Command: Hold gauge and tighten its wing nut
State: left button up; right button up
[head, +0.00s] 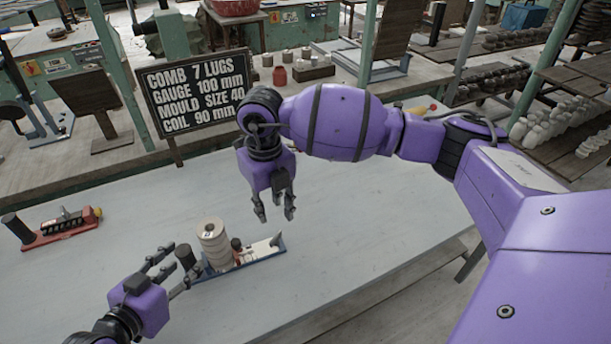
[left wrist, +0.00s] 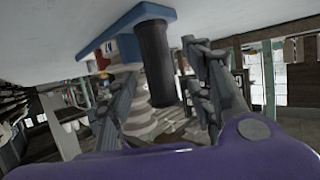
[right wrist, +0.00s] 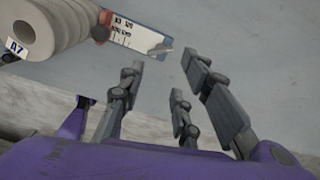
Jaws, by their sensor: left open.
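A gauge stands on the table, with a blue base (head: 272,255), a dark upright handle (head: 186,257), a stack of cream discs (head: 212,240) and a white scale plate (head: 255,250). A small grey wing nut (right wrist: 160,49) shows at the plate's far end in the right wrist view. My left gripper (head: 178,266) is open at the handle; in the left wrist view the handle (left wrist: 153,60) stands between the spread fingers, and contact cannot be told. My right gripper (head: 273,212) is open and empty, above the table behind the gauge's wing-nut end.
A red gauge (head: 62,232) with a black handle lies at the table's left. A black sign (head: 195,92) with white writing stands at the table's back edge. The table (head: 330,230) is clear to the right of the blue gauge.

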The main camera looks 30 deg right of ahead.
pick_arm(q)
jog(key=shift+w+d+f, duration=0.15)
